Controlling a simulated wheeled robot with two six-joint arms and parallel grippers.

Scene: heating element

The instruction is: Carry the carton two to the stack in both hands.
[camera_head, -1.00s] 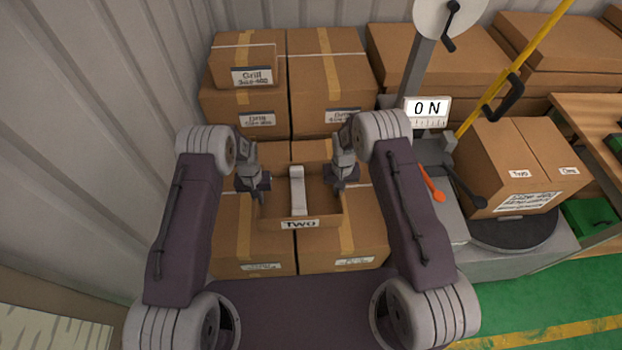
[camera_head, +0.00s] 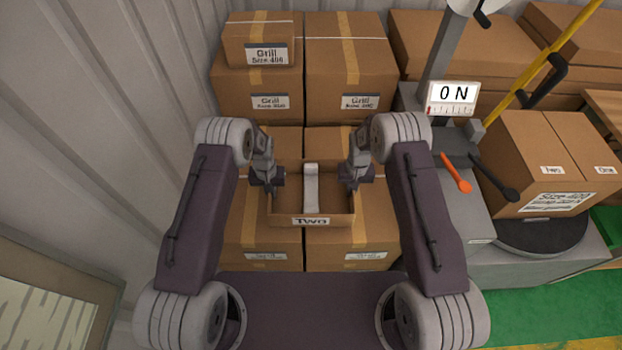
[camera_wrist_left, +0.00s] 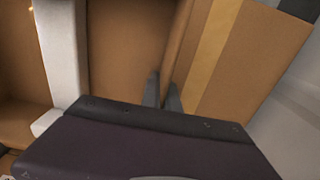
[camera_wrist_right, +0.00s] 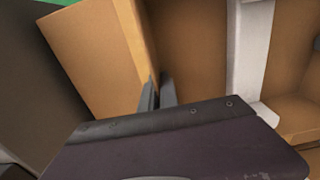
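The carton two (camera_head: 340,219) is a small open-topped brown box with a "TWO" label on its front and a pale bar (camera_head: 311,190) inside. It is level in the head view, between my two grippers. My left gripper (camera_head: 273,192) has its fingers on either side of the carton's left wall, closed on it. My right gripper (camera_head: 348,187) grips the right wall the same way. The wrist views show the fingers at the walls (camera_wrist_left: 163,92) (camera_wrist_right: 158,92). The stack of taped cartons (camera_head: 350,75) stands behind and below; I cannot tell whether carton two touches it.
A small "Grill" carton (camera_head: 260,40) sits on the stack's upper left. A corrugated wall (camera_head: 100,120) is close on the left.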

